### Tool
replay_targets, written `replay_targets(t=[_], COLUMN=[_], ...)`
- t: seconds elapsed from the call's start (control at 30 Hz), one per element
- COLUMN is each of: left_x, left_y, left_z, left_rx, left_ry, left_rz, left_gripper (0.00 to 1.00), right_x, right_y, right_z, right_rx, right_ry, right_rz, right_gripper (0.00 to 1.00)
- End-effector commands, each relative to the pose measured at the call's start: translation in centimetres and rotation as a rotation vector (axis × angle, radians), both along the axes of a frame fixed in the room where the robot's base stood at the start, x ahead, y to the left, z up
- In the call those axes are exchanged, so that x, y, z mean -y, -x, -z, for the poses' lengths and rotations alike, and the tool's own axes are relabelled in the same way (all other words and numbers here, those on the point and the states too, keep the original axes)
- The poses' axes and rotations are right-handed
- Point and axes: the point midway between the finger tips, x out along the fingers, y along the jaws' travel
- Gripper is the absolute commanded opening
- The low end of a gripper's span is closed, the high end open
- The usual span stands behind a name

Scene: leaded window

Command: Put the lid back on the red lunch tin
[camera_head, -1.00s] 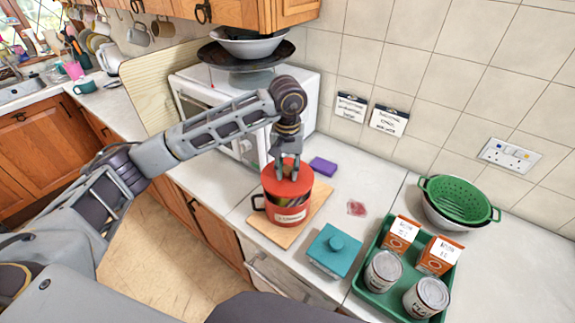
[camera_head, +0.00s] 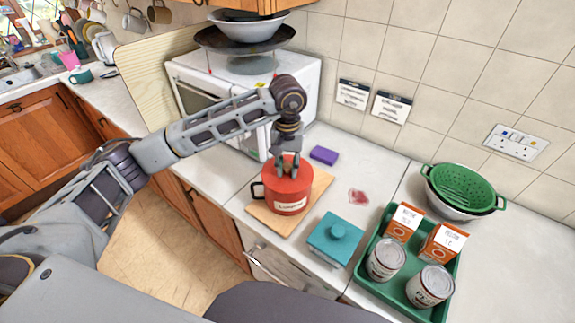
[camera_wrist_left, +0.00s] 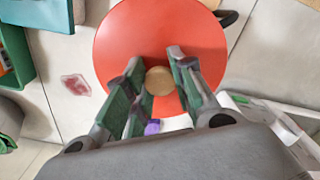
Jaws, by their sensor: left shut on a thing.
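The red lunch tin (camera_head: 288,203) stands upright on a wooden board on the counter, with its dark handle on the left and a pale label in front. Its round red lid (camera_head: 272,172) lies over the mouth, looks level, and hides the contents. In the left wrist view the lid (camera_wrist_left: 150,35) fills the top middle, with a round wooden knob (camera_wrist_left: 159,80) at its centre. My left gripper (camera_head: 287,174) points down from above with its fingers on either side of the knob, shut on it. My right gripper is not in view.
The wooden board (camera_head: 260,219) sticks out around the tin. A purple sponge (camera_head: 324,155) lies behind, a red stain (camera_head: 358,196) to the right, and a teal lidded box (camera_head: 335,243) at front right. A green tray (camera_head: 412,257) holds cartons and cans. A white microwave (camera_head: 308,92) stands behind.

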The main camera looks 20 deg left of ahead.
Motion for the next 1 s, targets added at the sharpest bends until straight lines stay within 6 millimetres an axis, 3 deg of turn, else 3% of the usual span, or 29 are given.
replay_targets(t=[1.0], left_x=[0.00], left_y=[0.02], left_z=[-0.03], left_rx=[0.000], left_ry=[0.000], left_rz=[0.000], left_gripper=[0.01], right_x=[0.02], right_y=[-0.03], right_z=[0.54], right_rx=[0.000], right_ry=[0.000], right_rz=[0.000], right_gripper=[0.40])
